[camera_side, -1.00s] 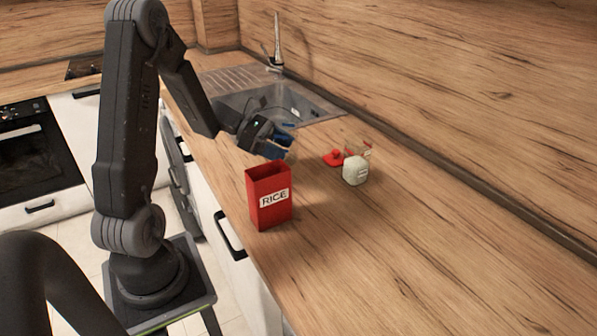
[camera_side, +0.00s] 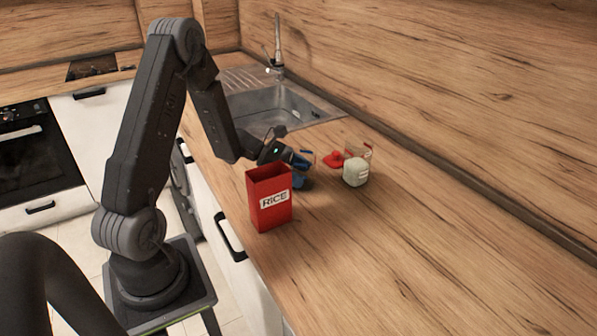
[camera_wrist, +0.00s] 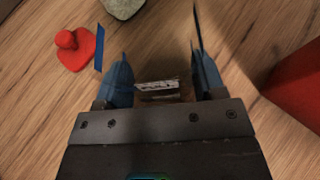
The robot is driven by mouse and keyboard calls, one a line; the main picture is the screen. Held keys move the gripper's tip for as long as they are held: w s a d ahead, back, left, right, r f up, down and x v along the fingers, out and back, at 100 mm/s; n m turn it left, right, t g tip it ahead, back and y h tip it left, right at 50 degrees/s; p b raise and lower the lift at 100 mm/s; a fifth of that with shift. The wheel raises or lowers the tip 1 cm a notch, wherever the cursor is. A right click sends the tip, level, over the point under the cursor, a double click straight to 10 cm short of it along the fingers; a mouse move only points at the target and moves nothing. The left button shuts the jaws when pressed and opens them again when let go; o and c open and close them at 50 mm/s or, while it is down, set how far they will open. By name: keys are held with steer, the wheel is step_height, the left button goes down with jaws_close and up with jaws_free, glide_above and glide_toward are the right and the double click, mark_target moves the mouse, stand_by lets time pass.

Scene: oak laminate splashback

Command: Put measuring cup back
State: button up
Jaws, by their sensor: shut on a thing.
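My gripper (camera_side: 303,166) is low over the counter, just behind and right of the red rice box (camera_side: 270,199). In the wrist view, my gripper (camera_wrist: 162,76) has its blue fingers set apart, shut on a see-through thing with a pale marked patch, which I take for the measuring cup (camera_wrist: 157,86). Its outline is hard to make out. I cannot tell whether it touches the counter. The open-topped rice box stands upright; its red side also shows at the right of the wrist view (camera_wrist: 298,84).
A red knobbed lid (camera_side: 333,159) lies beyond my gripper. A white labelled jar (camera_side: 355,173) stands beside it, with a clear container (camera_side: 366,151) behind. The sink (camera_side: 280,106) is at the back. The counter's near right (camera_side: 420,260) is clear.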

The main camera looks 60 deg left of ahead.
steer(key=o, duration=1)
steer(key=shift+s+a+r, duration=0.15)
steer(key=v, duration=1.1)
steer(key=shift+s+a, duration=0.25)
